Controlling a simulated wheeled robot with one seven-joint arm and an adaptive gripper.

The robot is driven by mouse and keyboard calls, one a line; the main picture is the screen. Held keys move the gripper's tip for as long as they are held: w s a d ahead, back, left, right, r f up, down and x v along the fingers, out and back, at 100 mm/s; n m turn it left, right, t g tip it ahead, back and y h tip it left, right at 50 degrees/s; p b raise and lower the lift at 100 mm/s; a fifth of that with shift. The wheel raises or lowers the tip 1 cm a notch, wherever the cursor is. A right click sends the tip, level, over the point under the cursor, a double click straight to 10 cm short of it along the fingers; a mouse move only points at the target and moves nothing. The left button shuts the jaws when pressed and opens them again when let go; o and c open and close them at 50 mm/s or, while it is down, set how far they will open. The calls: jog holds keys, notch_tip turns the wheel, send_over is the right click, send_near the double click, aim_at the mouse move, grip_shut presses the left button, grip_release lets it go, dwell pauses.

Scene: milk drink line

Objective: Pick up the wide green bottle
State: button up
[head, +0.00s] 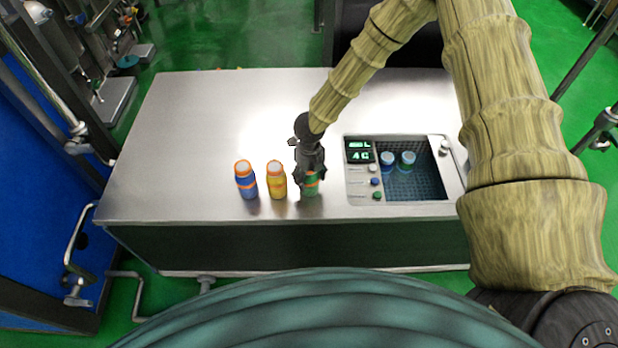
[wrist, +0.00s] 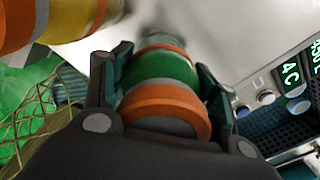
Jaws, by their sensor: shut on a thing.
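The wide green bottle (head: 310,187) with orange bands stands upright at the front of the steel counter, right of the other two bottles in the head view. My gripper (head: 309,172) comes down over it from above and is shut on it. In the wrist view the green bottle (wrist: 165,75) sits between the two fingers of my gripper (wrist: 163,90), its orange cap towards the camera. The fingers and palm hide its upper part in the head view. I cannot tell whether its base touches the counter.
A yellow bottle (head: 276,181) stands close on the left, with a blue bottle (head: 246,182) beyond it. On the right, a sunken bin (head: 425,188) holds two blue-green bottles (head: 406,161), beside a panel with a display (head: 359,151) and buttons. The counter (head: 200,120) behind is clear.

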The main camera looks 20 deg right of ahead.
jog(key=shift+r, duration=0.15)
jog(key=shift+r+b, duration=0.55)
notch_tip(320, 180, up, 2)
jog(key=shift+b, duration=0.5)
jog(key=s+a+r+b, duration=0.1)
jog(key=s+b, duration=0.5)
jog(key=s, duration=1)
jog(key=shift+a+r, duration=0.2)
jog(key=shift+r, duration=0.1)
